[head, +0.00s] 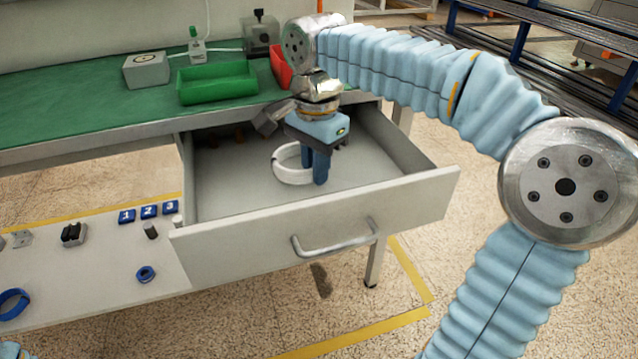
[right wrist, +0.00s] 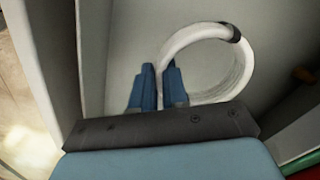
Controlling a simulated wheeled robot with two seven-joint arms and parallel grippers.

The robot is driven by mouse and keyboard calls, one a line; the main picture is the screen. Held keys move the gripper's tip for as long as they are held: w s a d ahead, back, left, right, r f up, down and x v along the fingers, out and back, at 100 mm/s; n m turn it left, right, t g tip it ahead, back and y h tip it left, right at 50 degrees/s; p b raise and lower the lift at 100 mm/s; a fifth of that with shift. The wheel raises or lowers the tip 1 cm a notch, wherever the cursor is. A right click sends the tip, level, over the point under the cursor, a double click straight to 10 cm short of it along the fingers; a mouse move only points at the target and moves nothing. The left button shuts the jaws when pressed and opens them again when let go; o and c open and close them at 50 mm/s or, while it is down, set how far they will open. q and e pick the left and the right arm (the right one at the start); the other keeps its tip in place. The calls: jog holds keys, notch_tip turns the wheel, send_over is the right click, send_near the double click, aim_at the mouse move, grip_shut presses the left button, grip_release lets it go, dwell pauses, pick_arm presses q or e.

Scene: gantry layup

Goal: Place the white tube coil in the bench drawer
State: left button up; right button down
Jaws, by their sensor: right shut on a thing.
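The white tube coil (head: 281,172) is inside the open bench drawer (head: 225,185), at or just above its floor; I cannot tell whether it touches. My right gripper (head: 316,176) points down into the drawer, its blue fingers shut on the coil's side. In the right wrist view, the coil (right wrist: 245,75) stands out to the right of the fingertips (right wrist: 160,78), with a dark band on its far edge. The drawer is pulled out, with a bar handle (head: 338,240) on its front. My left gripper is not in view.
A green tray (head: 217,83), a grey box (head: 146,70), a small bottle (head: 197,48) and a red bin (head: 280,66) stand on the green bench top. A lower surface at left holds blue number tiles (head: 149,212), blue rings (head: 146,274) and small parts. Some small items lie at the drawer's back.

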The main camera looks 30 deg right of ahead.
jog(key=shift+d+f, duration=0.2)
jog(key=shift+f, duration=0.8)
jog(key=shift+d+f, duration=0.15)
jog(key=shift+f, duration=0.8)
jog(key=shift+f+b, duration=0.1)
jog(key=shift+b, duration=0.2)
jog(key=c, duration=1.2)
grip_release()
jog(key=shift+o, duration=0.2)
notch_tip(320, 180, up, 12)
jog(key=shift+r+p, duration=0.1)
jog(key=shift+p, duration=1.15)
